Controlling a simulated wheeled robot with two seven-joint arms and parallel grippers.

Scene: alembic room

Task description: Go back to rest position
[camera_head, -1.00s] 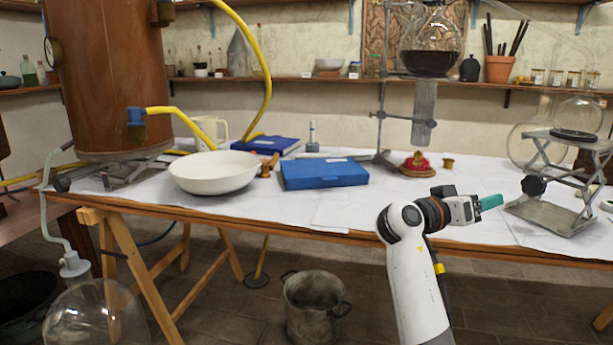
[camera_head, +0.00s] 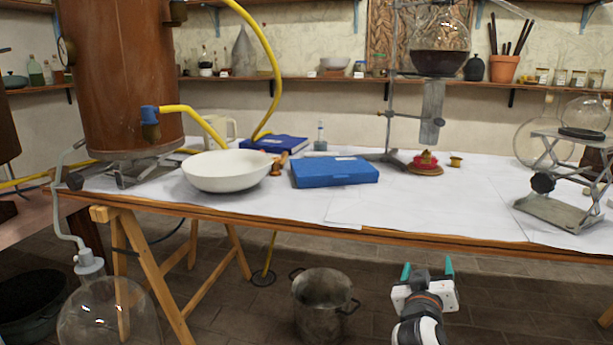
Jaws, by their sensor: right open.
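My right gripper (camera_head: 427,268) is at the lower right of the head view, below and in front of the table's front edge. Its two green fingertips point up and away, spread apart with nothing between them. The gripper touches nothing that I can see. Most of the right arm is below the picture. My left gripper is not in view.
The table (camera_head: 440,215) holds a white bowl (camera_head: 226,172), a blue case (camera_head: 334,172), a copper vessel (camera_head: 122,80), a flask on a stand (camera_head: 438,60) and a lab jack (camera_head: 560,212). A metal pot (camera_head: 322,305) and glass jar (camera_head: 108,312) stand below.

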